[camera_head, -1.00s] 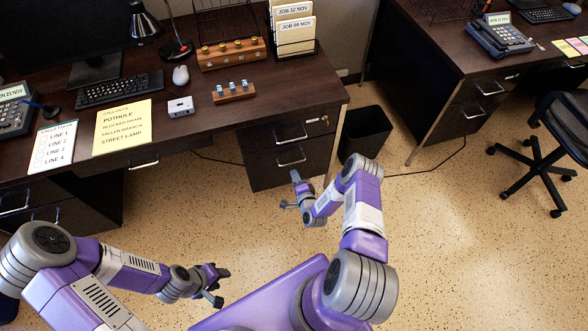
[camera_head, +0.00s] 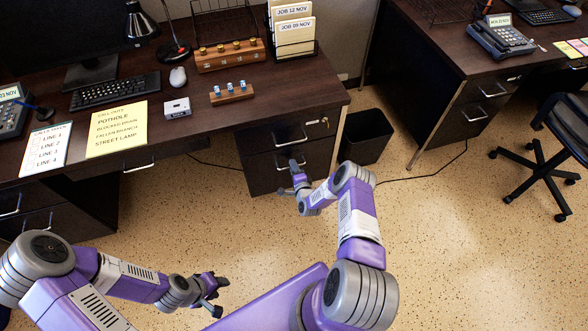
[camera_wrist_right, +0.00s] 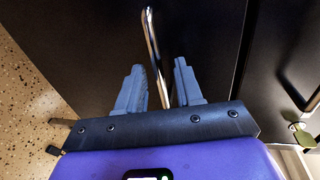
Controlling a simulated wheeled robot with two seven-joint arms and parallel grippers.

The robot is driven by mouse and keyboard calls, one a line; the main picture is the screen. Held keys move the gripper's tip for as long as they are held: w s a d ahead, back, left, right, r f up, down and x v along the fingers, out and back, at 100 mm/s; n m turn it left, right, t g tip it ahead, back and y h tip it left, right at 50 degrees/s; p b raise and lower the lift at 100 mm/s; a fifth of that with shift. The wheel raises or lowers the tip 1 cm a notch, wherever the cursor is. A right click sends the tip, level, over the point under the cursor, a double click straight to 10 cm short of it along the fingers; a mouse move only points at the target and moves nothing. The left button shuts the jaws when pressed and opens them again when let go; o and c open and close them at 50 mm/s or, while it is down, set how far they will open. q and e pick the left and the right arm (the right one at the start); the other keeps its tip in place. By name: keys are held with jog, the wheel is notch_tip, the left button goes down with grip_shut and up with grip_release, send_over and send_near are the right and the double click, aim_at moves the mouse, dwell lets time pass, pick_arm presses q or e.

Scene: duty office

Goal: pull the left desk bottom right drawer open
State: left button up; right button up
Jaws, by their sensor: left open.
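The left desk's bottom right drawer (camera_head: 262,174) is a dark front below a drawer with a lock, and it looks shut. My right gripper (camera_head: 290,177) is at this drawer's front, and its fingers cover most of the handle in the head view. In the right wrist view, the silver bar handle (camera_wrist_right: 153,45) runs between the two grey fingers of my right gripper (camera_wrist_right: 158,75). The fingers are apart, with a gap on each side of the bar. My left gripper (camera_head: 219,296) is open and empty above the floor, away from the desk.
The top right drawer (camera_head: 270,138) has a key in its lock (camera_head: 324,122). A black bin (camera_head: 364,138) stands right of the desk leg. Another desk (camera_head: 440,60) and an office chair (camera_head: 545,150) are at the right. The floor in front of the drawers is clear.

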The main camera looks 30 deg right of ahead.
grip_shut()
dwell(1.3)
